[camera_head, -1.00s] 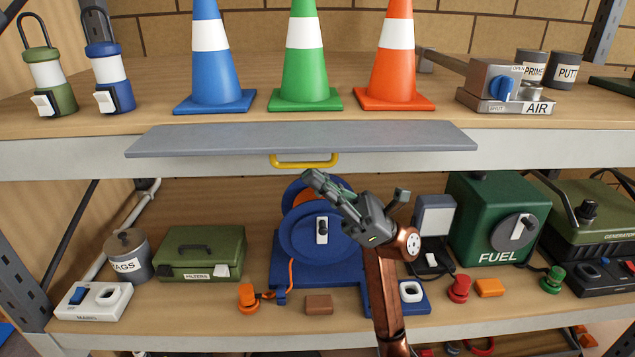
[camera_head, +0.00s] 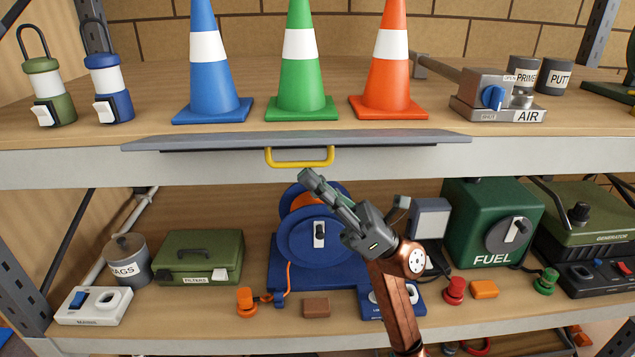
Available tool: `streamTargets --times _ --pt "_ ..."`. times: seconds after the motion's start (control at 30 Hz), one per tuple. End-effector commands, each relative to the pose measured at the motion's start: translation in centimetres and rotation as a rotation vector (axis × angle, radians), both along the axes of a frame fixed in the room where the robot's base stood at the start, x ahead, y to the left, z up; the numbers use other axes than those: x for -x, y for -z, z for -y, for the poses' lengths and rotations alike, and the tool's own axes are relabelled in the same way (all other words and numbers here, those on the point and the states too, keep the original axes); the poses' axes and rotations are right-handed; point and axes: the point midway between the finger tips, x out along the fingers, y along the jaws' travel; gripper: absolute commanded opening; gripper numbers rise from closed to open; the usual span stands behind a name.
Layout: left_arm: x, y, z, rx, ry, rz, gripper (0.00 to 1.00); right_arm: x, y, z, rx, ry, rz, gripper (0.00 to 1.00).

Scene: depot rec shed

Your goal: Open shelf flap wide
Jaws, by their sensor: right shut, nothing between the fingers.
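The shelf flap (camera_head: 200,142) is a long grey panel along the front edge of the upper shelf. It shows as a thin strip, nearly edge-on, with a dark underside line below it. Its yellow handle (camera_head: 300,163) hangs at the middle of its front. My right gripper (camera_head: 309,177) comes up from below, shut and empty. Its fingertips are just under the handle in the picture; I cannot tell whether they touch it. My left gripper is not in view.
A blue cone (camera_head: 212,75), green cone (camera_head: 300,75) and orange cone (camera_head: 390,75) stand behind the flap. An air valve box (camera_head: 485,95) is right of them. Below are a blue reel (camera_head: 295,235), a green filters box (camera_head: 195,258) and a green fuel can (camera_head: 490,215).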

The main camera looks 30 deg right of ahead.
Motion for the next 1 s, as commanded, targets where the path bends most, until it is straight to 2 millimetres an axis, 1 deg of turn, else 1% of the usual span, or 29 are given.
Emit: streamTargets --times 0.03,0.1,0.2,0.27,0.37,0.53,0.6,0.8,1.0 --pt "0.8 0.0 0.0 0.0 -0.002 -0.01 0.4 0.1 0.0 0.0 0.0 0.001 0.001 0.0" --pt "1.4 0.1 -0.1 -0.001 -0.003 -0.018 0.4 0.1 0.0 0.1 0.001 0.001 0.001 0.0" --pt "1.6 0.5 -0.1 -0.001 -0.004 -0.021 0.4 0.1 0.4 0.1 0.001 0.001 0.001 0.0" --pt "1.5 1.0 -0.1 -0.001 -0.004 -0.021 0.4 0.1 1.0 0.0 0.0 0.001 0.001 0.0" --pt "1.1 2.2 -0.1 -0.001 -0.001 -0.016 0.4 0.1 2.3 -0.1 0.001 0.0 0.0 0.0" --pt "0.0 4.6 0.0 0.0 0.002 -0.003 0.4 0.0 5.1 -0.4 0.001 -0.005 -0.003 0.0" --pt "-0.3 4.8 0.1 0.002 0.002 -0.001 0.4 0.6 6.1 1.0 -0.001 -0.003 -0.006 0.0" --pt "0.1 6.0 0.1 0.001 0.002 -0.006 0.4 2.1 9.0 3.6 0.0 -0.004 -0.004 0.0" --pt "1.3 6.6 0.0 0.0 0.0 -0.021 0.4 3.0 10.8 5.3 0.0 -0.005 -0.002 0.0"
